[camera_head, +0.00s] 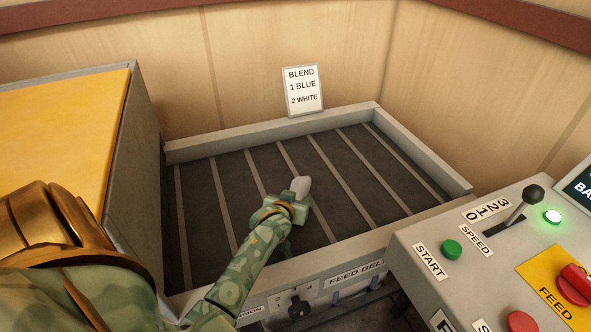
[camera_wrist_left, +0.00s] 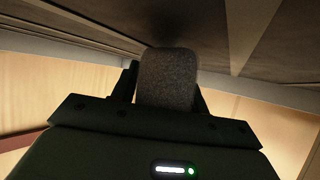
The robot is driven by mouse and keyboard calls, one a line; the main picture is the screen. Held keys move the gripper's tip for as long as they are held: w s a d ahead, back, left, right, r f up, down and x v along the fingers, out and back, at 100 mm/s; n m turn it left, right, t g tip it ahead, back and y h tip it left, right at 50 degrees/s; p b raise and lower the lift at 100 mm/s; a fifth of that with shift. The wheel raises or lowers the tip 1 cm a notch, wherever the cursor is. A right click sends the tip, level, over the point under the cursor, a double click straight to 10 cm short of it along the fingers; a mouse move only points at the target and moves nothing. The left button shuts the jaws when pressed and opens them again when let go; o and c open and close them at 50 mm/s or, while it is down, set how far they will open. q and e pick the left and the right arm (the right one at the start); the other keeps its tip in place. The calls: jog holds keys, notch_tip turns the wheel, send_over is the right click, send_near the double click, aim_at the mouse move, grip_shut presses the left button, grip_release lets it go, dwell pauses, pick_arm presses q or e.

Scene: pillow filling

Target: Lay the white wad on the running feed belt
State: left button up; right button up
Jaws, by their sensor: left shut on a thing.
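The white wad (camera_head: 302,185) is a small pale block at the end of my left gripper (camera_head: 294,196), over the middle of the feed belt (camera_head: 228,190). The belt is dark with pale cross strips inside a grey frame. In the left wrist view the wad (camera_wrist_left: 167,72) looks grey in shadow, between the two dark fingers, which are shut on it. The dark belt surface (camera_wrist_left: 100,27) lies close beyond its tip, with a dark shadow there. I cannot tell whether the wad touches the belt. My right gripper is not in view.
A control panel (camera_head: 470,270) stands at the right, with a green START button (camera_head: 452,249), a speed lever (camera_head: 533,194), a lit green lamp (camera_head: 552,216) and a red FEED knob (camera_head: 574,284). A blend sign (camera_head: 303,90) stands behind the belt. A yellow-topped grey box (camera_head: 60,130) is at left.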

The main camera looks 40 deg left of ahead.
pick_arm(q)
jog(key=shift+r, duration=0.2)
jog(key=shift+f, duration=0.6)
jog(key=o, duration=1.1)
jog(key=shift+r, duration=0.1)
